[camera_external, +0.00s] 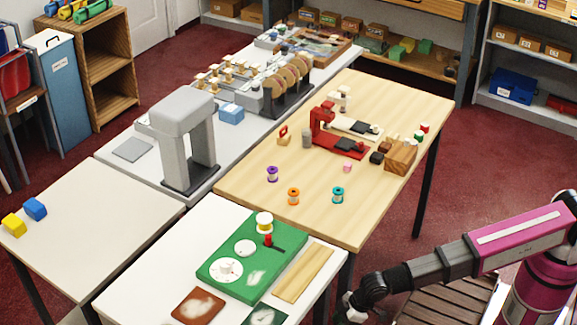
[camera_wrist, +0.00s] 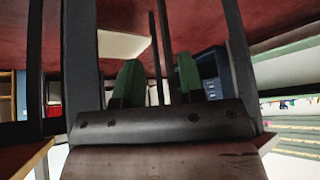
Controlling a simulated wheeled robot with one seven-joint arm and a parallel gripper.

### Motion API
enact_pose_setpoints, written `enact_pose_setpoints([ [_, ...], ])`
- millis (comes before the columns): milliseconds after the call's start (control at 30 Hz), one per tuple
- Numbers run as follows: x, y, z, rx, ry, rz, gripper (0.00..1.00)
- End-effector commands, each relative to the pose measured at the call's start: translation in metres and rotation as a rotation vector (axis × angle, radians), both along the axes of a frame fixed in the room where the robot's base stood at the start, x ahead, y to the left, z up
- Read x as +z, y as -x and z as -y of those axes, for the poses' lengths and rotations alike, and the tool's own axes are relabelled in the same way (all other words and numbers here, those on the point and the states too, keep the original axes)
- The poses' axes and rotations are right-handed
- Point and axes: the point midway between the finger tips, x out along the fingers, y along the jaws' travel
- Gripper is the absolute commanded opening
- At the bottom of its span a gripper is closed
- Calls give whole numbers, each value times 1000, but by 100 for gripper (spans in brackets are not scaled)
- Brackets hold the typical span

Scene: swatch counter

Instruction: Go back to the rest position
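My gripper (camera_wrist: 158,82) shows in the wrist view with its two green-tipped fingers apart and nothing between them. In the external view, my gripper (camera_external: 350,306) is small and dark at the bottom, low beside the right edge of the white front table (camera_external: 135,285). Its fingertips are hard to make out there. My arm reaches to it from the lower right, with a magenta link and a grey link.
The green board (camera_external: 235,283) lies on the white front table, beside a wooden strip (camera_external: 303,274). Purple (camera_external: 272,174), orange (camera_external: 293,196) and teal (camera_external: 338,195) spools stand on the wooden table (camera_external: 240,190). A slatted wooden surface (camera_external: 450,305) is below my arm.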

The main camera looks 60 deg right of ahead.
Motion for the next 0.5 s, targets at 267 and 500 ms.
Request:
enact_pose_setpoints([
  [267, -38, -14, 149, -184, 103, -141, 36],
  [500, -53, -27, 242, -300, 147, -215, 36],
])
